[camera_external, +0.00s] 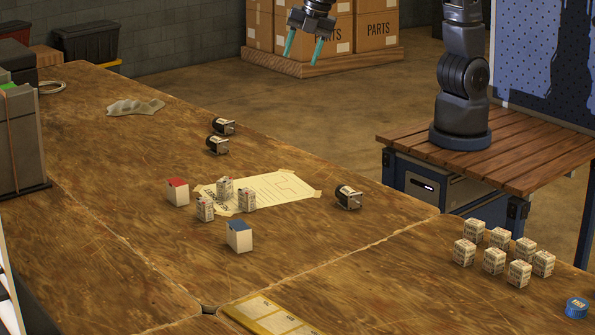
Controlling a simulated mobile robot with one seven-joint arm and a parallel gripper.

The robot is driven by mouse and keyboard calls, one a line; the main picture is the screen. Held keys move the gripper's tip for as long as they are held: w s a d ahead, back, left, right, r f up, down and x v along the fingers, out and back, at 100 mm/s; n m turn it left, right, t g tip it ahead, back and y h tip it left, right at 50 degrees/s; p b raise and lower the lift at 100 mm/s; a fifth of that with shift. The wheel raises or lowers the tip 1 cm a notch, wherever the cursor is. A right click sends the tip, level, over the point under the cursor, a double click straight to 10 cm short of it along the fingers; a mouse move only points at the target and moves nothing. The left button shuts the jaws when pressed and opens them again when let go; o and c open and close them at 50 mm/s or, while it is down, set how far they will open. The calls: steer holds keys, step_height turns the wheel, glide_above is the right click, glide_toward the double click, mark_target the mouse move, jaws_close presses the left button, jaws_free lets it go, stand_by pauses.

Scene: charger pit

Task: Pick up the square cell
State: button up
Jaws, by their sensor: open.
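Several block-shaped pieces on the wooden table could be the square cell; I cannot tell which one is meant. A white block with a red top (177,193) and a white block with a blue top (239,240) stand upright near the middle. Three small printed pale blocks (247,201) stand between them, at the left end of a paper sheet (285,187). Several similar printed blocks (493,261) stand in a group at the right. My gripper (302,60) is open and empty, with teal fingers pointing down, high at the top of the picture, well away from all the blocks.
Dark cylinders lie near the table's far edge (217,145) and right of the paper (348,197). A grey rag (135,107) lies farther back. A yellow tray (268,315) is at the front, a blue round cap (576,308) at the right.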

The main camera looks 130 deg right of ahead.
steer(key=w+d+f+n+g+h, duration=0.1)
steer(key=w+d+f+n, duration=0.35)
steer(key=w+f, duration=0.85)
steer(key=n+g, duration=0.1)
steer(key=n, duration=0.3)
glide_toward(204, 200)
steer(key=shift+h, duration=0.3)
steer(key=x, duration=0.6)
steer(key=shift+s+d+f, duration=0.1)
steer(key=shift+s+f, duration=0.2)
steer(key=shift+f, duration=0.05)
steer(key=shift+w+a+x, duration=0.1)
steer(key=shift+x, duration=1.2)
steer(key=shift+w+a+x, duration=0.15)
steer(key=shift+x, duration=1.2)
steer(key=c, duration=1.1)
steer(key=shift+c, duration=0.2)
